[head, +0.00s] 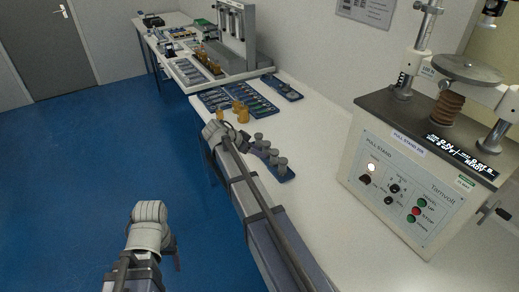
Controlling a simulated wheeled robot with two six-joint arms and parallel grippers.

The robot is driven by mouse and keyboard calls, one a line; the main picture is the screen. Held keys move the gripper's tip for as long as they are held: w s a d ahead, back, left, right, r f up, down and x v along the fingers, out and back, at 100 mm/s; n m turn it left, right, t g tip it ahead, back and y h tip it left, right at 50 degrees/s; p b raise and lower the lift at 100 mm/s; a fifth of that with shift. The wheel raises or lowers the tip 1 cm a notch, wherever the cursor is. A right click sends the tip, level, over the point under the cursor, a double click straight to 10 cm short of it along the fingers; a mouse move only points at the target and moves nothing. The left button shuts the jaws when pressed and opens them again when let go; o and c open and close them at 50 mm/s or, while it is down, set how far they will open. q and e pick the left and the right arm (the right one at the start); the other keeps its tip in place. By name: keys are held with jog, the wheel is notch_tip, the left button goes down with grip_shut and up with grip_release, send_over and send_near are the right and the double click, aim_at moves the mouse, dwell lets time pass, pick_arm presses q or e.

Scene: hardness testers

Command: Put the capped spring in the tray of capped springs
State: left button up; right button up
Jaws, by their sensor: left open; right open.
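Several grey capped cylinders, which look like capped springs (274,157), stand in a row on a small blue tray (288,177) on the white bench. Which single one the task means I cannot tell. My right gripper (238,132) is open just left of the row's far end, over the bench's front edge. Nothing shows between its fingers, though they are small and partly hidden by my arm. My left gripper (150,212) is open, low over the blue floor and away from the bench. Its fingertips are mostly hidden behind the wrist.
Several orange cylinders (243,115) stand just beyond my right gripper. Blue trays of parts (250,100) lie behind them. A large test stand (420,170), with a copper-coloured coil (447,108) under its round plate, fills the right. Bare bench (325,145) lies between.

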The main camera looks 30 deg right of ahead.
jog(key=s+a+f+n+y, duration=0.3)
jog(key=s+a+n, duration=0.7)
jog(key=s+a, duration=0.3)
jog(key=s+a+f+n+g+y, duration=0.1)
jog(key=s+a+f+n+y, duration=0.2)
jog(key=s+a+n, duration=0.7)
jog(key=s+a+y, duration=0.1)
jog(key=s+a, duration=0.2)
jog(key=a, duration=0.2)
jog(key=shift+a+f+g+y, duration=0.15)
jog(key=shift+a+g+y, duration=0.15)
jog(key=shift+a, duration=0.1)
